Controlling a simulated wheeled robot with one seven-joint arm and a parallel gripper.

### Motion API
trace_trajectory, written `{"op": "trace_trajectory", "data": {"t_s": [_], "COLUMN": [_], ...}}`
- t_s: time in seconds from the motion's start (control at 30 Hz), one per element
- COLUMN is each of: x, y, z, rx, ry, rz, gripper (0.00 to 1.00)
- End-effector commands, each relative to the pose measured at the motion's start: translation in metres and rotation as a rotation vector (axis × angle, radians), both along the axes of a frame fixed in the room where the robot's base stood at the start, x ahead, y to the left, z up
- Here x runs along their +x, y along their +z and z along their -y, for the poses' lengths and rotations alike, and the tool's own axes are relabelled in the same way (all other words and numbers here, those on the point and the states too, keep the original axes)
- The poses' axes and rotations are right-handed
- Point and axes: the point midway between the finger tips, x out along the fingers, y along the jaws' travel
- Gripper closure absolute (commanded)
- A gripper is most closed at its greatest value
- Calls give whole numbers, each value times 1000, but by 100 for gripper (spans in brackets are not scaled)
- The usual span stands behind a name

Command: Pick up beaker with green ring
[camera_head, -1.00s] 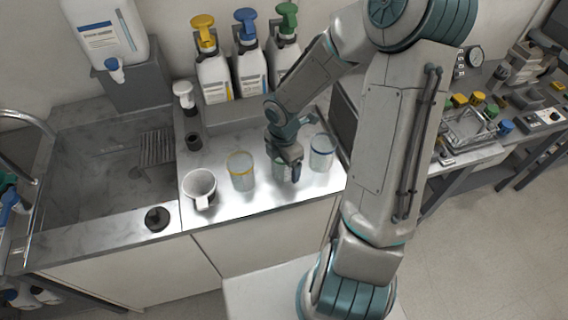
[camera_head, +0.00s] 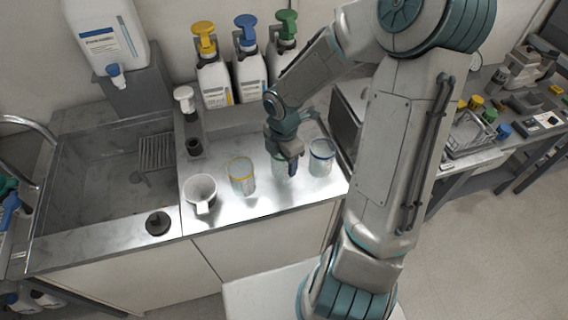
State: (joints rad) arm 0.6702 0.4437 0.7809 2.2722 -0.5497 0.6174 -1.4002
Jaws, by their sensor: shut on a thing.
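My gripper (camera_head: 287,163) is over the metal counter, pointing down, shut on the beaker between the yellow-ringed and blue-ringed ones. That beaker, the green-ringed beaker (camera_head: 279,166), shows only in part; the gripper hides much of it, its ring included. It is clear glass and looks upright. I cannot tell whether its base touches the counter. To its left stands the beaker with a yellow ring (camera_head: 242,178). To its right, close to the gripper, stands the beaker with a blue ring (camera_head: 321,160).
A white mug (camera_head: 201,192) stands at the left of the counter (camera_head: 262,205), beside the sink (camera_head: 88,190). Bottles with yellow, blue and green pump tops (camera_head: 287,24) line the wall behind. A dark-fronted box (camera_head: 345,128) stands to the right of the beakers.

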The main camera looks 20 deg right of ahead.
Motion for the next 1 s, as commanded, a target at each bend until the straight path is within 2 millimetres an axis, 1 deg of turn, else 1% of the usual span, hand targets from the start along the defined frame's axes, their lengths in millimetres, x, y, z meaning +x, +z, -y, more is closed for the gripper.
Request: {"op": "trace_trajectory", "data": {"t_s": [0.03,0.3,0.53,0.7,1.0], "x": [-4,-48,-77,-90,-94], "y": [12,45,65,73,74], "z": [5,37,56,65,68], "rx": [-3,-3,-2,0,0], "ry": [-6,-7,-6,-3,2], "rz": [4,2,0,0,1], "gripper": [60,60,60,60,60]}}
